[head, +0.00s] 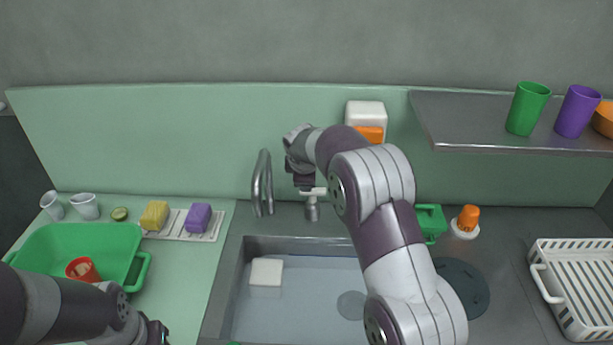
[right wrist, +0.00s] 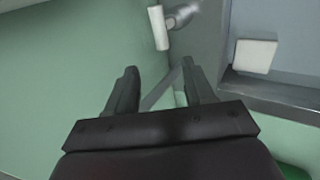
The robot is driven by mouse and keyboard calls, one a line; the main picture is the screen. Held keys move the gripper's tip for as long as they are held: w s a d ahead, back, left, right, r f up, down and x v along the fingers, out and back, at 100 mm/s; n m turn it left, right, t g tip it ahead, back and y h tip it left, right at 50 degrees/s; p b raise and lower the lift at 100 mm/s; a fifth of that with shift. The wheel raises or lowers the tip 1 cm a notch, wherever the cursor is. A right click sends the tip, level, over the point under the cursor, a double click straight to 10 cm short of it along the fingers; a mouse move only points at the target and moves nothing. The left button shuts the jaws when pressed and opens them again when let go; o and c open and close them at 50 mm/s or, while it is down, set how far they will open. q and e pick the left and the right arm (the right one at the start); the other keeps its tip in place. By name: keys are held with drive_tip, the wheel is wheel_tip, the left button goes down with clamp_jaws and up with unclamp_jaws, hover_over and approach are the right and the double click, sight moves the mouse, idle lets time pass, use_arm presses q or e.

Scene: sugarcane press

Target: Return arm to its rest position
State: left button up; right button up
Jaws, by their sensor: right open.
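My right arm reaches up across the sink in the head view. Its gripper (head: 300,178) is near the tap, beside the white tap handle (head: 313,191) and mostly foreshortened. In the right wrist view the two fingers of the right gripper (right wrist: 159,72) are apart with nothing between them. The white tap handle (right wrist: 158,28) shows beyond the fingertips, apart from them. My left gripper (head: 155,332) is at the bottom left, cut off by the frame edge, and its jaws cannot be made out.
The curved tap spout (head: 262,183) stands behind the sink (head: 300,310), which holds a white block (head: 266,272). A green basin (head: 80,240) is at left, near yellow (head: 155,215) and purple (head: 198,217) sponges. A shelf (head: 470,130) with cups overhangs the right; a white rack (head: 575,280) stands below.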

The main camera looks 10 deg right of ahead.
drive_tip(key=s+f+m+g+y, duration=0.1)
drive_tip(key=s+f+m+g, duration=0.15)
drive_tip(key=s+m, duration=0.4)
drive_tip(key=s+f+m+g, duration=0.1)
drive_tip(key=s+f+m, duration=0.25)
drive_tip(key=s, duration=0.55)
drive_tip(key=s+r+m+g+y, duration=0.1)
drive_tip(key=s+m, duration=0.3)
drive_tip(key=s, duration=1.7)
drive_tip(key=shift+s+d+r+g, duration=0.35)
drive_tip(key=shift+d+r, duration=0.1)
drive_tip(key=shift+r, duration=0.15)
